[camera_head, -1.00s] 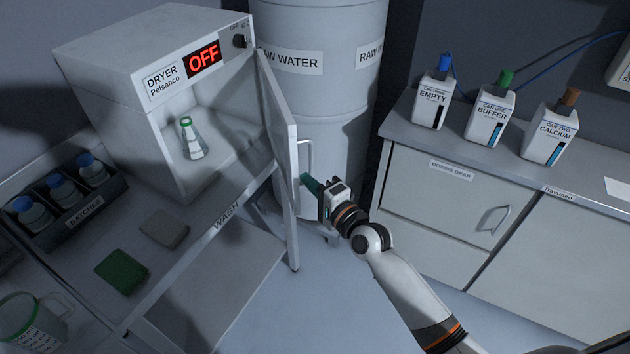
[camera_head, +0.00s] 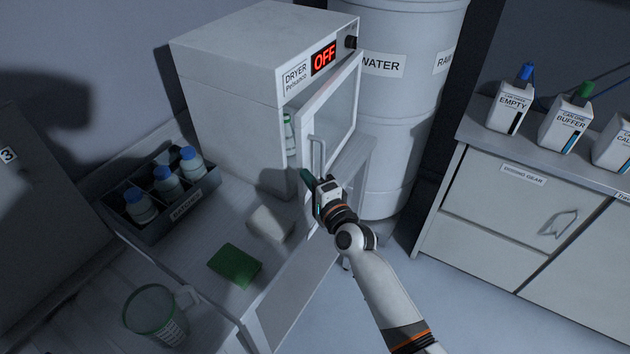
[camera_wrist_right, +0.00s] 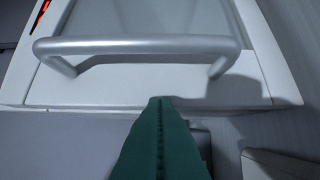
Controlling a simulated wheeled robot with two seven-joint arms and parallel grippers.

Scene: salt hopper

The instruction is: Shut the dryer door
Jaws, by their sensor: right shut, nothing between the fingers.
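The dryer (camera_head: 235,100) is a white box at the back of the bench, its red display reading OFF. Its door (camera_head: 327,108) has a window and stands partly open, hinged at the right. A narrow gap at its left edge shows part of a green-capped flask (camera_head: 289,135) inside. The door's bar handle (camera_head: 318,160) also shows across the right wrist view (camera_wrist_right: 140,46). My left gripper is not in view.
A black rack (camera_head: 155,232) of blue-capped bottles, a green sponge (camera_head: 234,264), a pale pad (camera_head: 270,222) and a clear jug (camera_head: 155,312) are on the bench. A water drum (camera_head: 405,120) stands right of the door. A cabinet with cans (camera_head: 510,105) is farther right.

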